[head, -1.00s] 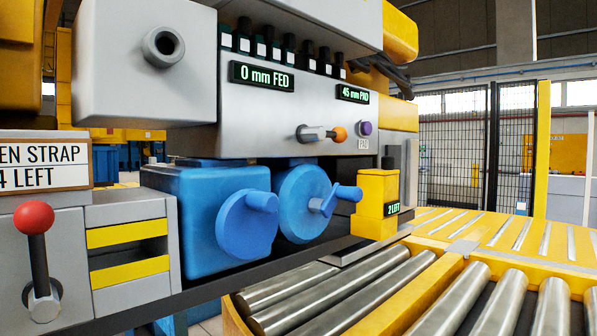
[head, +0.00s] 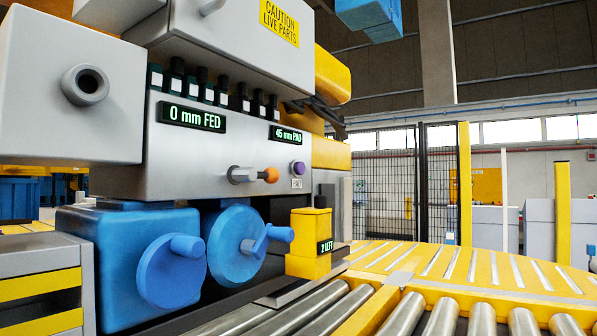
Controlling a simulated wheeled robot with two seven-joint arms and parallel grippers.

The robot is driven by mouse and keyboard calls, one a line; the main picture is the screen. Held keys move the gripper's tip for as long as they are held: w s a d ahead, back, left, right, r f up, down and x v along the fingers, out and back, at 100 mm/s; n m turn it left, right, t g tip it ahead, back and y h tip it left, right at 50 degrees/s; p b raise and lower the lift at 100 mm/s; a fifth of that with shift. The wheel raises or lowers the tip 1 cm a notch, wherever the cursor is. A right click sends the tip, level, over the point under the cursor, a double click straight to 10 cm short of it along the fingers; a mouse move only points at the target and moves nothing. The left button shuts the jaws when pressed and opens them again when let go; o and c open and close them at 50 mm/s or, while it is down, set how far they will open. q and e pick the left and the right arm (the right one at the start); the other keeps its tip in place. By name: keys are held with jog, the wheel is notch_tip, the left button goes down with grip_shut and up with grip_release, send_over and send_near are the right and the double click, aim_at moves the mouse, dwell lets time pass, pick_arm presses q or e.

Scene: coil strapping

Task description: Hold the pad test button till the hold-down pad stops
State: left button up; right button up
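The purple pad test button (head: 298,167) sits on the grey panel of the strapping machine (head: 215,150), above a small label reading PAD (head: 297,183). The pad display (head: 285,135) above it reads 45 mm PAD. Another display (head: 191,115) reads 0 mm FED. An orange-tipped lever (head: 270,175) stands just left of the button. I cannot clearly make out the hold-down pad. Neither of my grippers is in the head view, and nothing touches the button.
Two blue wheels with handles (head: 235,240) stick out below the panel. A yellow box (head: 309,250) with a 2 LEFT display stands at their right. Steel rollers (head: 400,315) run along the bottom. A black mesh fence (head: 385,185) stands behind.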

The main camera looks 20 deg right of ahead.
dwell(0.4)
grip_shut()
dwell(1.6)
